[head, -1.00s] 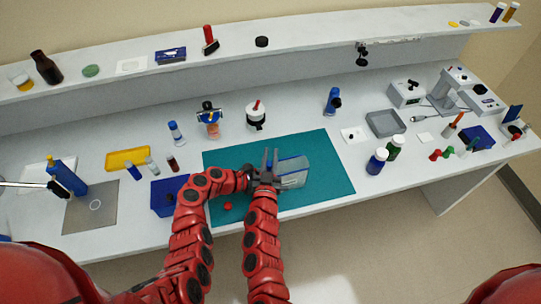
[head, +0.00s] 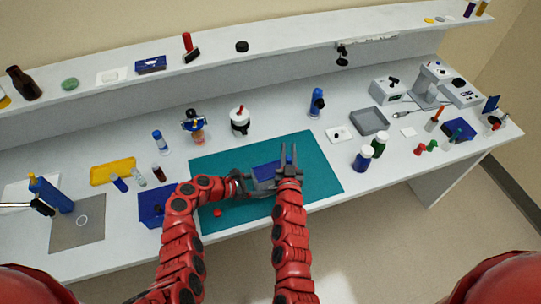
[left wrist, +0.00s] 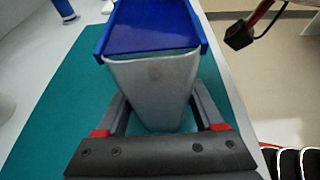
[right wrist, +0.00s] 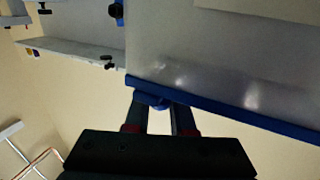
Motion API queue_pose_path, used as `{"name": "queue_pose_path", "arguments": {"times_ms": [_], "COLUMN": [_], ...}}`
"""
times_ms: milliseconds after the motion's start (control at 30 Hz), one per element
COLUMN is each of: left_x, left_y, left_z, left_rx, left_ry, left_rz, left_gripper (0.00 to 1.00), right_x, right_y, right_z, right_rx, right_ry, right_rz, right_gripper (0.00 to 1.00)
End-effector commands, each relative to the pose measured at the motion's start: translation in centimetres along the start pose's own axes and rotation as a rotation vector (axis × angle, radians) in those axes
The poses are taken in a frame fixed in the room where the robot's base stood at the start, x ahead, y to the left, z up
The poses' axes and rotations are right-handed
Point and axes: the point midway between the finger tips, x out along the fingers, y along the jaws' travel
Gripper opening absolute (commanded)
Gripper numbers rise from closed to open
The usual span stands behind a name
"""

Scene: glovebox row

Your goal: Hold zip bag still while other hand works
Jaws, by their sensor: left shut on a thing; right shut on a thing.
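The zip bag is a pale grey translucent pouch with a blue zip edge. In the head view its blue part (head: 266,170) shows between my grippers above the teal mat (head: 322,180). My left gripper (head: 250,186) is shut on the bag; in the left wrist view the grey body (left wrist: 155,80) sits between its fingers. My right gripper (head: 288,160) is at the bag's right end, shut on a small blue slider (right wrist: 150,99) at the blue zip edge (right wrist: 225,112). The fingers hide part of the bag in the head view.
A small red piece (head: 217,212) lies on the mat's near left. A blue bin (head: 152,206) stands left of the mat, a yellow tray (head: 113,171) farther left. Blue and green bottles (head: 363,158) stand at its right. The mat's right part is clear.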

Motion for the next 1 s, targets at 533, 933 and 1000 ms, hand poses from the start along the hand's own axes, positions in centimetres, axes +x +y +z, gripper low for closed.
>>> {"name": "queue_pose_path", "arguments": {"times_ms": [533,933,1000], "left_x": [-0.1,0.0,0.0], "left_y": [0.0,0.0,0.0], "left_z": [-0.1,-0.2,-0.2], "left_rx": [-0.001,-0.001,-0.001], "left_ry": [0.003,0.004,0.005], "left_rz": [0.0,0.0,0.0], "left_gripper": [0.05,0.05,0.05], "right_x": [0.4,-0.2,-1.1], "right_y": [1.0,0.9,0.8], "right_z": [0.0,0.1,0.2], "right_rx": [0.001,0.001,0.001], "right_ry": [0.0,-0.002,-0.004], "right_rz": [0.002,0.0,-0.001], "right_gripper": [0.48,0.52,0.52]}}
